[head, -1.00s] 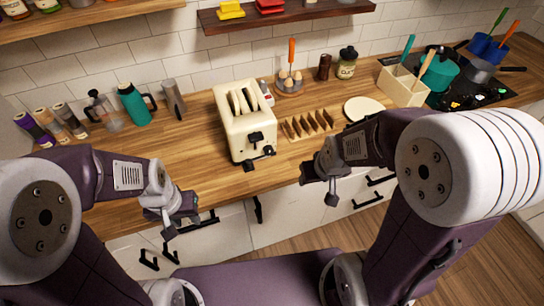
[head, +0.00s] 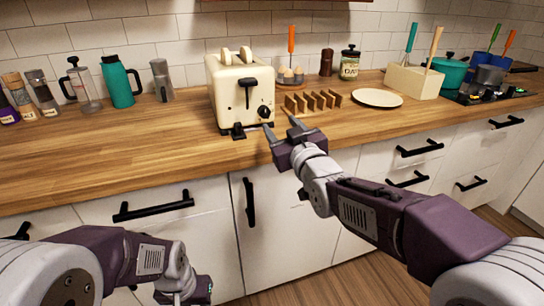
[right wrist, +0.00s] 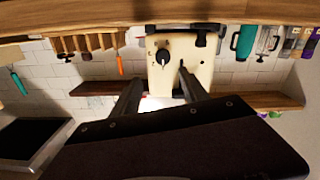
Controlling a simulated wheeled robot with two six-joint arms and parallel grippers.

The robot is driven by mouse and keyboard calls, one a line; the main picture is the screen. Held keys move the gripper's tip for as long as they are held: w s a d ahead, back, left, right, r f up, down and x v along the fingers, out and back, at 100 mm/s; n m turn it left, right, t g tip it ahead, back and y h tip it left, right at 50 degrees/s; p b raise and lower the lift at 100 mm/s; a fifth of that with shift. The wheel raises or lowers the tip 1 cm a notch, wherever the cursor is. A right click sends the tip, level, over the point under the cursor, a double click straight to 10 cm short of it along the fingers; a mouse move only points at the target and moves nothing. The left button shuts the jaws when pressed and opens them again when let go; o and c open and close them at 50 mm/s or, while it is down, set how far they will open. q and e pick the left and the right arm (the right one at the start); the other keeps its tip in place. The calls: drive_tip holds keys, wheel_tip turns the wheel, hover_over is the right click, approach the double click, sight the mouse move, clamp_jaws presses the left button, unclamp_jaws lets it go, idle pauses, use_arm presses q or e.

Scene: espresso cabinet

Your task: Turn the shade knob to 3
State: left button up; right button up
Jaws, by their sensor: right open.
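The cream toaster (head: 228,98) stands on the counter, with two bread slices in its top. Its dark round knob (head: 264,112) is on the front, low at the right, beside a black lever (head: 248,90). The right wrist view is upside down and shows the knob (right wrist: 163,57) with small marks around it; I cannot read its setting. My right gripper (head: 280,126) is open and empty in front of the toaster's lower right front, apart from the knob. My left gripper (head: 186,291) hangs low in front of the cabinets, and its jaws are unclear.
A white plate (head: 377,98) lies further right. A teal flask (head: 121,84) and a grey grinder (head: 162,80) stand left. The counter front (head: 150,150) is clear.

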sight(266, 114)
drive_tip(key=x, duration=0.6)
drive_tip(key=f+x, duration=0.1)
drive_tip(key=x, duration=0.2)
drive_tip(key=shift+s+a+f, duration=0.1)
drive_tip(key=shift+a, duration=0.25)
use_arm(q)
drive_tip(key=shift+f, duration=0.9)
use_arm(e)
drive_tip(key=shift+c, duration=0.3)
clamp_jaws()
use_arm(q)
drive_tip(key=shift+b, duration=0.3)
